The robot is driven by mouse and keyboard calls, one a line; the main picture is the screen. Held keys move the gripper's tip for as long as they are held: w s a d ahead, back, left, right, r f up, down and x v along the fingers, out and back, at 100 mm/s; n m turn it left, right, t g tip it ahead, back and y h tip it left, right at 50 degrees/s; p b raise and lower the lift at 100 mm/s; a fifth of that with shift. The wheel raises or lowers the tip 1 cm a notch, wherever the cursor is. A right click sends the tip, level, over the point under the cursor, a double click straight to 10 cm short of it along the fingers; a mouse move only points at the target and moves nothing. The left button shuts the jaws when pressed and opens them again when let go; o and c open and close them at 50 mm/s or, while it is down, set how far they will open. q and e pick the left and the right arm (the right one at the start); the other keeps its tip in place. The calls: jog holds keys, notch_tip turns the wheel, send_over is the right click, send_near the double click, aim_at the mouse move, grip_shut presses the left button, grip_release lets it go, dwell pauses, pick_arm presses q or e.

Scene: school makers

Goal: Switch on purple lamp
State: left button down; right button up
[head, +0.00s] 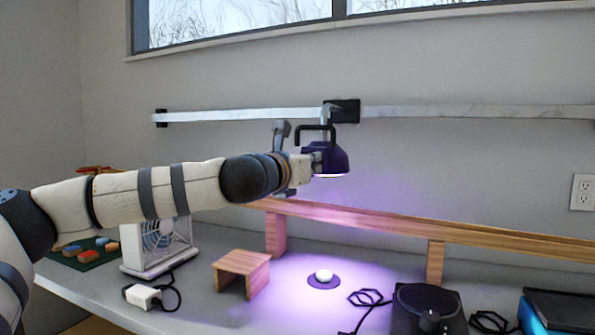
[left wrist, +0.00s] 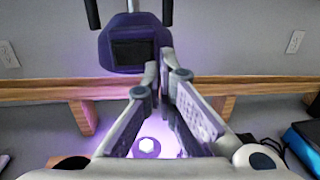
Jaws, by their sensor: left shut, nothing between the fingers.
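The purple lamp (head: 325,157) hangs in front of the wall below the marble shelf, its underside glowing and a pool of purple light on the table. Its purple head with a dark square face also shows in the left wrist view (left wrist: 118,55). My left gripper (head: 303,168) is beside the lamp head, at its left in the head view. In the left wrist view its fingertips (left wrist: 163,75) are together and empty, at the lamp head's lower right edge; I cannot tell if they touch it. A purple disc with a white dome (head: 323,277) lies in the lit pool. My right gripper is out of view.
A wooden rail (head: 360,222) runs along the back of the table. A small wooden stand (head: 241,263), a white fan (head: 160,246) and a white adapter (head: 142,296) are at left. A black device (head: 428,310) and a blue-and-black case (head: 555,310) are at right.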

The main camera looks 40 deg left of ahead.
pick_arm(q)
jog(key=s+d, duration=0.3)
jog(key=s, duration=0.6)
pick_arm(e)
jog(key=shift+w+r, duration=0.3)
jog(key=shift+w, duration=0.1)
pick_arm(q)
jog(key=shift+d+f, duration=0.1)
jog(key=shift+d, duration=0.1)
